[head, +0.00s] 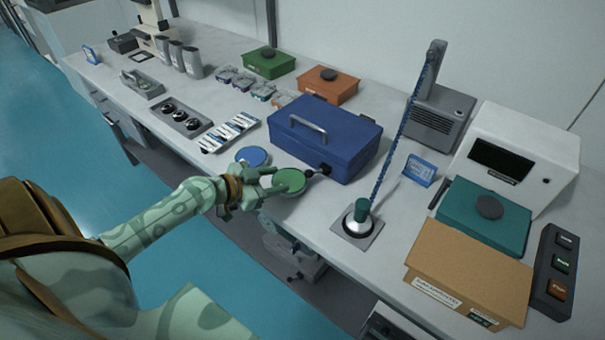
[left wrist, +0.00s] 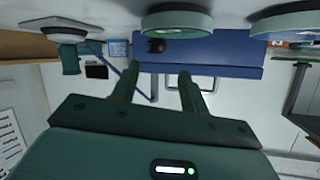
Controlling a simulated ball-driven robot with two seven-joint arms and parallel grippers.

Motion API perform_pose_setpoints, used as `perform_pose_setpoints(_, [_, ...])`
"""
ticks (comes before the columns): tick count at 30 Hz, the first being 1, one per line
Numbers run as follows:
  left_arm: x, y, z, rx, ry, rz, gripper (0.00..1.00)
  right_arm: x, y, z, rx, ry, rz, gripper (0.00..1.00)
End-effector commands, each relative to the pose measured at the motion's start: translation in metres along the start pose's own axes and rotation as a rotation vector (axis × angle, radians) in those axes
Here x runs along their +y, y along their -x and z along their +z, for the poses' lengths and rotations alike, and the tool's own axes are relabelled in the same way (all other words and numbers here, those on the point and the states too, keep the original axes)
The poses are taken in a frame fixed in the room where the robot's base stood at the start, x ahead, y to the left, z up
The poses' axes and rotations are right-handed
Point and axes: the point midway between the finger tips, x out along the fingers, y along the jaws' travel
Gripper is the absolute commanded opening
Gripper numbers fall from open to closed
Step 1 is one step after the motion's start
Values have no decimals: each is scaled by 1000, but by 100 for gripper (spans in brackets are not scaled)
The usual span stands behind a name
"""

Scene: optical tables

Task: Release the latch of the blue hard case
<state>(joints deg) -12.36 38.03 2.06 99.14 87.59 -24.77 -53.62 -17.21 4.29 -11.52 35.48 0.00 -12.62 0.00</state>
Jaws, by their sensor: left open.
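The blue hard case (head: 345,140) stands shut on the optical table, its silver handle (head: 308,127) on the lid. A dark latch knob (head: 325,168) sits low on its front face. My left gripper (head: 268,190) is open and empty, in front of the case and beside the green disc. In the left wrist view, which looks upside down, the open fingers (left wrist: 157,88) point towards the blue case (left wrist: 225,52). The dark knob (left wrist: 156,46) shows between and beyond the fingertips, apart from them. My right gripper is not in view.
A green disc (head: 290,181) and a blue disc (head: 252,156) lie before the case, close to my gripper. A post with a blue chain (head: 362,210) stands right of it. An orange-brown box (head: 470,270) is farther right. Small packets (head: 230,132) lie left.

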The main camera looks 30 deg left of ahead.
Motion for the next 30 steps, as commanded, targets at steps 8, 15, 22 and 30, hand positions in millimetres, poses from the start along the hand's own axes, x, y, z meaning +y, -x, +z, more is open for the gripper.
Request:
perform_pose_setpoints(8, [0, -68, 0, 1, 3, -1, 45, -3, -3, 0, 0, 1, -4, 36])
perform_pose_setpoints(15, [0, -95, 2, -2, 1, -1, 45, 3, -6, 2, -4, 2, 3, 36])
perform_pose_setpoints(22, [0, -98, 1, -2, 0, 0, 45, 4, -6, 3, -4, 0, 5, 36])
perform_pose_setpoints(30, [0, -98, 1, -2, 0, 0, 0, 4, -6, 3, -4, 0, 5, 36])
